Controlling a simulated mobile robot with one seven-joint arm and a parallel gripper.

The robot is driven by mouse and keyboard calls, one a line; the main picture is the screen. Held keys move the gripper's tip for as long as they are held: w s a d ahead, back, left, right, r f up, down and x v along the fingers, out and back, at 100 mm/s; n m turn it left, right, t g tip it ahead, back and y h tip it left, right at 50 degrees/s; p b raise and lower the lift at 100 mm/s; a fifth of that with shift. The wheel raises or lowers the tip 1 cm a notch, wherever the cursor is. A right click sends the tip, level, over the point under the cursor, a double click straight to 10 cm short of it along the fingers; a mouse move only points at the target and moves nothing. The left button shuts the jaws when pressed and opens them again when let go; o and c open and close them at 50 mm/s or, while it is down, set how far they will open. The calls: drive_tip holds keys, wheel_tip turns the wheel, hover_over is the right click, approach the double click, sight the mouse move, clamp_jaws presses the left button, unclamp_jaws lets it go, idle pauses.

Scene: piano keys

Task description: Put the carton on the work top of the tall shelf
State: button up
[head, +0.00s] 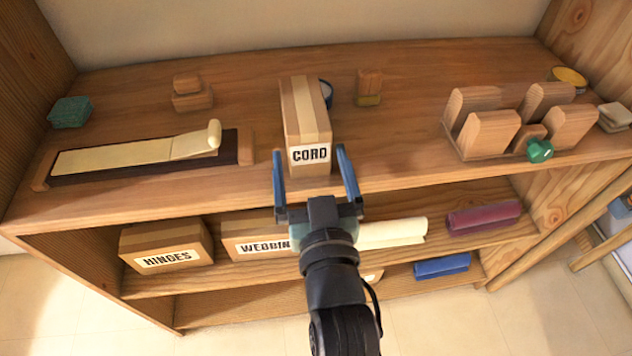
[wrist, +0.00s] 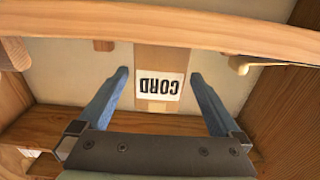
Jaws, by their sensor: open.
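A tall brown carton (head: 305,110) with a pale tape strip and a label reading CORD stands on the work top (head: 240,95) of the tall shelf, near its front edge. My gripper (head: 310,152) is open in front of the shelf, with one blue finger on each side of the carton's lower front.
On the work top, a long tray (head: 240,175) with a cream strip lies left, and a wooden rack (head: 485,135) with a green piece stands right. Small blocks (head: 190,93) lie at the back. Cartons labelled HINGES (head: 165,245) and WEBBING (head: 250,228) and several rolls fill lower shelves.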

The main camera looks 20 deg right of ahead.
drive_tip(key=shift+v, duration=2.35)
drive_tip(key=w+a+r+n+t+y, duration=0.1)
drive_tip(key=w+a+r+t, duration=0.2)
drive_tip(key=r, duration=0.8)
drive_tip(key=w+a+r+n+t+y, duration=0.1)
drive_tip(key=w+a+r+t, duration=0.15)
drive_tip(key=r, duration=0.75)
drive_tip(key=s+a+r+t+y, duration=0.1)
drive_tip(key=s+a+r+t, duration=0.1)
drive_tip(key=r, duration=0.8)
drive_tip(key=s+a+r+n+t+y, duration=0.1)
drive_tip(key=s+a+r, duration=0.3)
drive_tip(key=r, duration=0.6)
drive_tip(key=shift+s+a+r+t+y, duration=0.25)
drive_tip(key=shift+a+t+y, duration=0.25)
drive_tip(key=shift+a+t, duration=0.25)
